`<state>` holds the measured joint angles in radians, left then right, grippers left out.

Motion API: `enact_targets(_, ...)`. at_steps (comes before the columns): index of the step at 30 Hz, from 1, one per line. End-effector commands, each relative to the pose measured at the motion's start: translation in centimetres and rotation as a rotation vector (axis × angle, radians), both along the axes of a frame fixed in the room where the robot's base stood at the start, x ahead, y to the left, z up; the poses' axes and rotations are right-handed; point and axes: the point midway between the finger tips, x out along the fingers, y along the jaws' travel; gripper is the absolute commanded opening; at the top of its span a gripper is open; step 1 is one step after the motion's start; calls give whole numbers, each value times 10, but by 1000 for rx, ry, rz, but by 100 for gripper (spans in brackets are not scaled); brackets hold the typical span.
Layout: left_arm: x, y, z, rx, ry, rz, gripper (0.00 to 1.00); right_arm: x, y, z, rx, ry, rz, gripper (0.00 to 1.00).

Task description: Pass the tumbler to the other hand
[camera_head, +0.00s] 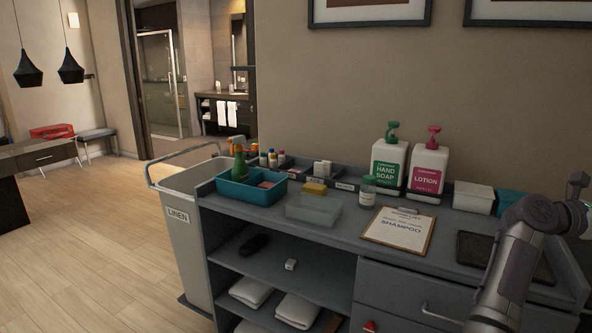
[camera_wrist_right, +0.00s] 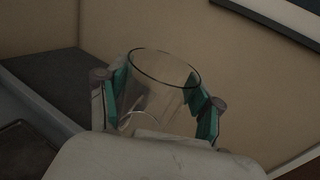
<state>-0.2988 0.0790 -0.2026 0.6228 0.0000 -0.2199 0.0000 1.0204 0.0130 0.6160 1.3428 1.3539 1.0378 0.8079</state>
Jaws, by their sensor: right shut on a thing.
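The tumbler (camera_wrist_right: 165,72) is a clear, empty glass, seen in the right wrist view with its round rim facing up and tilted a little. My right gripper (camera_wrist_right: 160,93) is shut on it, with one teal-padded finger against each side. In the head view my right arm rises at the right edge, and the tumbler cannot be made out there. My left gripper is in neither view.
A linen bin (camera_head: 177,215) stands left.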

Motion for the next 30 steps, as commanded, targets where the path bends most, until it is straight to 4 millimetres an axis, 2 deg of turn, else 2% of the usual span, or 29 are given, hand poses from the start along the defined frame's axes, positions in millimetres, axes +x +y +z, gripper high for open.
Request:
enact_targets(1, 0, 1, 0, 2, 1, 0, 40, -17, -19, 14, -4, -7, -42, 23)
enact_targets(6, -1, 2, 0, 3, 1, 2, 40, -77, -73, 60, -4, -7, -180, 23)
enact_targets(12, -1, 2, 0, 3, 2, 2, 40, -129, -106, 99, -2, -3, -290, 23)
enact_targets(18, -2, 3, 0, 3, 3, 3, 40, -165, -123, 126, -1, -4, -364, 23)
enact_targets(24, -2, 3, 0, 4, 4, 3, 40, -189, -131, 144, -1, -3, -412, 23)
enact_targets(29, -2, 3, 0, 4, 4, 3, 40, -203, -135, 155, -1, -2, -441, 23)
enact_targets(30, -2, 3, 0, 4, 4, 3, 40, -194, -130, 153, -1, -1, -416, 23)
